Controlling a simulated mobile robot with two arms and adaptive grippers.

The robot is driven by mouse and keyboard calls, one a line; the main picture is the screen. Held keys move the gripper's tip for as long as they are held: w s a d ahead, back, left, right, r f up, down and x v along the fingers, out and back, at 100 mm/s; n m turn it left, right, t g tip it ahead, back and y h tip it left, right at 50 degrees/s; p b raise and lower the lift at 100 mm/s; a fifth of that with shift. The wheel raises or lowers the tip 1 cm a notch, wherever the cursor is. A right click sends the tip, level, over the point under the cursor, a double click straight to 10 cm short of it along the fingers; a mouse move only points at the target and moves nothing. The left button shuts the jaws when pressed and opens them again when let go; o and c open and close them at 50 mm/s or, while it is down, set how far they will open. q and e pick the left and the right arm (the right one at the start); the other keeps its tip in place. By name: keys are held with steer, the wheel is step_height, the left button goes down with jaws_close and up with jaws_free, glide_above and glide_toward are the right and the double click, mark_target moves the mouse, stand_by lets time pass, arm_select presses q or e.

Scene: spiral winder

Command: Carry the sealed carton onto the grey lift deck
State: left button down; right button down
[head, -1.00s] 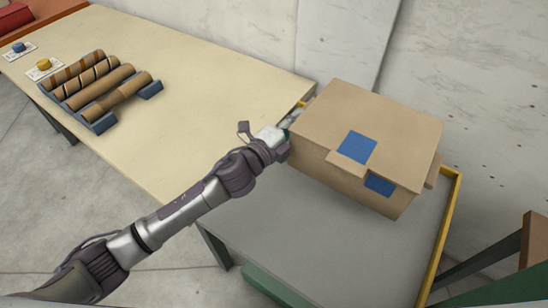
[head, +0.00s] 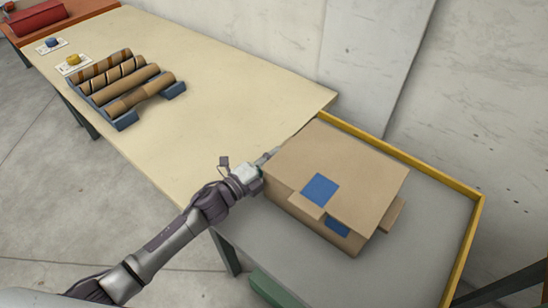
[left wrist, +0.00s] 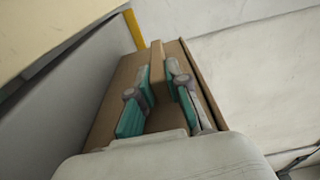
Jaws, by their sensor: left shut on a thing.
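The sealed carton (head: 340,180) is a brown box with blue patches on its top and front. It is over the grey lift deck (head: 420,250), which has a yellow rim; I cannot tell whether its base touches the deck. Cardboard tabs stick out at its sides. My left gripper (head: 267,158) is at the carton's left side. In the left wrist view the gripper (left wrist: 160,88) has its teal pads on both sides of a cardboard tab of the carton (left wrist: 112,100), shut on it. The carton's underside is hidden. My right gripper is not in view.
A cream table (head: 230,80) adjoins the deck on the left, holding a blue rack (head: 122,122) of brown rolls and two small spools on cards. A red case (head: 38,17) is at the far left. The wall (head: 480,90) stands behind. Bare deck lies right of the carton.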

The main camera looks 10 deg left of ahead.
arm_select(q)
steer(key=shift+f, duration=0.1)
steer(key=c, duration=1.1)
jaws_free()
steer(key=shift+c, duration=0.2)
steer(key=b+v, duration=0.1)
steer(key=v, duration=1)
steer(key=shift+s, duration=0.1)
steer(key=shift+s+a, duration=0.35)
